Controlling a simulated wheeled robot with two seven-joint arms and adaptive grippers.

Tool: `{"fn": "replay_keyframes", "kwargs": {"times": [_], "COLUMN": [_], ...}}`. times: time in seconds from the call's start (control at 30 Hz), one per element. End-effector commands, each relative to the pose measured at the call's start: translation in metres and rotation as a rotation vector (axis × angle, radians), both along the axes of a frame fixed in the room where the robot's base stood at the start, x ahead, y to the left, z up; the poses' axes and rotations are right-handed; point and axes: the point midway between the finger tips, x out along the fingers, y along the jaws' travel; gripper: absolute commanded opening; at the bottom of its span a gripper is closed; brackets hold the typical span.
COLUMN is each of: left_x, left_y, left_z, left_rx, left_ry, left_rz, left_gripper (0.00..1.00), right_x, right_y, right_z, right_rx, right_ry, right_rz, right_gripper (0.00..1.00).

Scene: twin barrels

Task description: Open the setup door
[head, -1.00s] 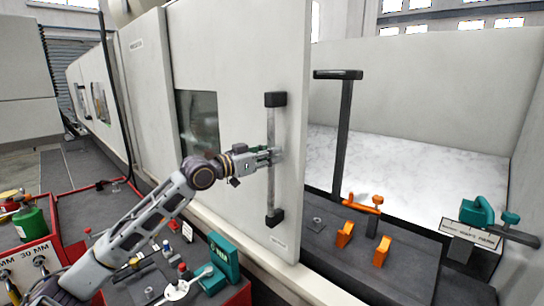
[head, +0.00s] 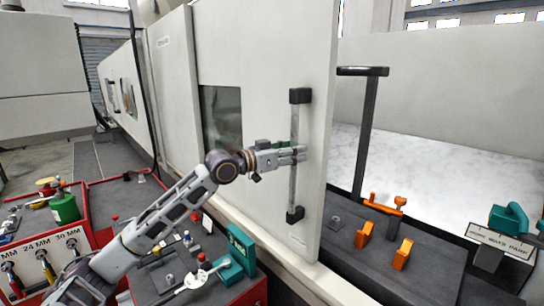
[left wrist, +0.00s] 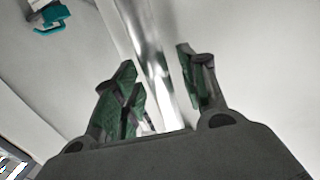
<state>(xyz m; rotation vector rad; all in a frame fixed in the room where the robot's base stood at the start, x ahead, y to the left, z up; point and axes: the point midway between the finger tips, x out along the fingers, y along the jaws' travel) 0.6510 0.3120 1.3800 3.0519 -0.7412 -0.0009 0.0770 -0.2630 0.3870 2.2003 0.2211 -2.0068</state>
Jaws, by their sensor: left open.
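The setup door (head: 265,50) is a large pale panel with a dark window (head: 221,122) and a vertical metal bar handle (head: 293,185) between two black mounts. The bay to the right of the door is exposed. My left gripper (head: 303,153) is at the middle of the handle. In the left wrist view its two green-lined fingers (left wrist: 158,88) are apart, with the shiny handle bar (left wrist: 150,55) running between them. A gap shows on at least the right side of the bar. My right gripper is not in view.
A dark bench (head: 390,250) with orange clamps (head: 401,254) and a black T-shaped post (head: 365,130) stands right of the door. Red tool carts with a green canister (head: 64,207) and a teal block (head: 239,247) are at lower left.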

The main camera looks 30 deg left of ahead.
Motion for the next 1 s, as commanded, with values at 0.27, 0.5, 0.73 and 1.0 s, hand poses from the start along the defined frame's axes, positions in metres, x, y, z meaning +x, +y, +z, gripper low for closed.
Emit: {"fn": "replay_keyframes", "kwargs": {"times": [0.27,0.5,0.73,1.0], "left_x": [-0.009,-0.019,-0.029,-0.039], "left_y": [0.006,0.010,0.015,0.021], "left_z": [-0.001,-0.001,0.000,-0.001], "left_rx": [0.001,0.001,-0.001,-0.002], "left_ry": [0.000,0.000,0.000,0.001], "left_rz": [0.002,0.001,0.000,0.000], "left_gripper": [0.42,0.42,0.42,0.42], "right_x": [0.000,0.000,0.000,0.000], "right_y": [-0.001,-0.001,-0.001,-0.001], "right_z": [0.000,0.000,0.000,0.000], "right_rx": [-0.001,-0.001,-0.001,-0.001], "right_ry": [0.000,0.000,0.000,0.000], "right_rz": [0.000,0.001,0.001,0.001], "right_gripper": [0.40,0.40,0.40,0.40]}}
